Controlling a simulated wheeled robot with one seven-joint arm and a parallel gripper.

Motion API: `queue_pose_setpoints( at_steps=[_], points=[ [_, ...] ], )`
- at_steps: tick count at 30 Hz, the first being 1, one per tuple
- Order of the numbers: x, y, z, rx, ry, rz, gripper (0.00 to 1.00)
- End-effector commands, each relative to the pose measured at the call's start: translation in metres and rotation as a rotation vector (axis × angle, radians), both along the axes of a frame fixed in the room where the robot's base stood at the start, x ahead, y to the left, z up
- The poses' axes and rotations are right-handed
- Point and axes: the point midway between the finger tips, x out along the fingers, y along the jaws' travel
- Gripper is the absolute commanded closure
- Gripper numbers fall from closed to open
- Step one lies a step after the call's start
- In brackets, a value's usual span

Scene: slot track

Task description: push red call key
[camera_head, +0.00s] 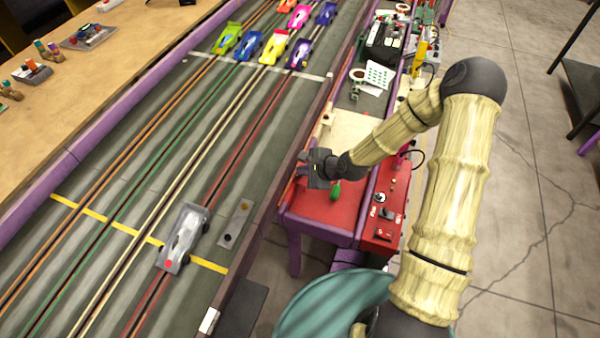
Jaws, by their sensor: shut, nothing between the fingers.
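A red control box (390,205) stands to the right of the red shelf, with several small switches and keys on its top. A small red key (384,235) shows near the box's front end; its marking is too small to read, so I cannot be sure it is the call key. My gripper (308,168) is shut and empty, up and left of the box, above or beside the shelf's left edge. It is apart from the red key. My forearm passes over the far part of the shelf.
The red shelf (318,215) has a green-handled item (336,190) near my gripper. The slot track (110,235) fills the left, with a silver car (183,236) and several coloured cars farther up. A black case (384,44) and papers lie beyond the shelf.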

Motion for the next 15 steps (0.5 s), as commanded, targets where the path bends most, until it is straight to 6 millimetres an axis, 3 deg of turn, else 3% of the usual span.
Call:
queue_pose_setpoints(
  at_steps=[15],
  points=[
    [-0.0002,-0.0008,0.0079,-0.001,0.001,-0.001,1.0]
  ],
)
